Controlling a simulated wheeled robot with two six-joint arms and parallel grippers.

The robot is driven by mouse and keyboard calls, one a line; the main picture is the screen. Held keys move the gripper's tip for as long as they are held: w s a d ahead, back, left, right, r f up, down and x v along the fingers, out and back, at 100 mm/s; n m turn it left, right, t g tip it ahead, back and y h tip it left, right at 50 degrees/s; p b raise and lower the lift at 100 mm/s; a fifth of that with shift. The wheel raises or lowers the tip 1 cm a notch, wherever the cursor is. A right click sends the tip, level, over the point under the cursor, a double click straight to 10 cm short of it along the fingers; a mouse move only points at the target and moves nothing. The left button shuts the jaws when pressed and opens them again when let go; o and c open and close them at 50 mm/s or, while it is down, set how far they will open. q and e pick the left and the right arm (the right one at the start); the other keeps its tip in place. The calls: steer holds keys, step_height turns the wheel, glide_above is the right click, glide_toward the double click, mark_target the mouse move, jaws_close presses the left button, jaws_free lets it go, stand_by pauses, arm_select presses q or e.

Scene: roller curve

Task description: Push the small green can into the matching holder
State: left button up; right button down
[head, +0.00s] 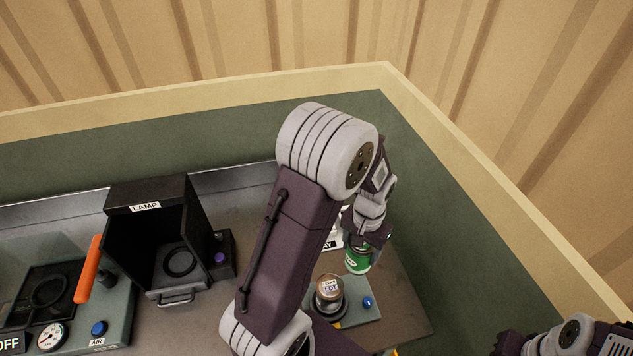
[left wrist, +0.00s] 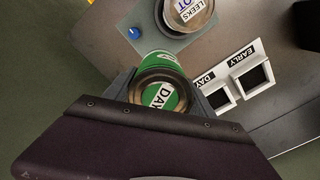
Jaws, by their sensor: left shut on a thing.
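A small green can (head: 357,261) is in my left gripper (head: 367,242), over the right part of the bench. In the left wrist view the green can (left wrist: 160,92) shows its round end with a DAY label, between the two fingers. A white holder (left wrist: 236,79) with two dark square openings lies just right of the can in that view, one marked EARLY and the other DAY. In the head view the holder (head: 336,238) is mostly hidden behind my left arm. The can is outside both openings. I cannot tell whether it touches the bench.
A labelled jar (head: 328,292) stands on a green plate with a blue knob (head: 367,302), close in front of the can. A black LAMP box (head: 150,230) and an orange lever (head: 90,268) are at left. The bench's right end is bare. Part of my right arm shows at bottom right.

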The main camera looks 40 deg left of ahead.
arm_select(q)
steer(key=shift+w+a+f+b, duration=0.2)
steer(key=shift+f+b, duration=0.35)
steer(key=shift+b, duration=0.05)
steer(key=shift+w+a+f+b, duration=0.15)
steer(key=shift+f+b, duration=0.4)
steer(key=s+b, duration=0.1)
steer(key=s+d+f+b, duration=0.1)
steer(key=b, duration=0.1)
steer(key=shift+d+b, duration=0.15)
steer(key=shift+b, duration=0.15)
steer(key=shift+w+a+f+b, duration=0.25)
steer(key=shift+w+a+b, duration=0.15)
steer(key=shift+b, duration=0.2)
steer(key=w+a+r+n+p, duration=0.1)
steer(key=w+a+r+p, duration=0.1)
steer(key=w+a+p, duration=0.4)
steer(key=w+a+r+p, duration=0.25)
steer(key=a+p, duration=0.25)
steer(key=a, duration=0.3)
steer(key=w+a+f+p, duration=0.2)
steer(key=a, duration=0.5)
steer(key=f+b, duration=0.4)
steer(key=f, duration=0.1)
steer(key=f+b, duration=0.2)
steer(key=f, duration=0.1)
steer(key=shift+s+d, duration=0.3)
steer(key=shift+d, duration=0.1)
steer(key=shift+f, duration=0.2)
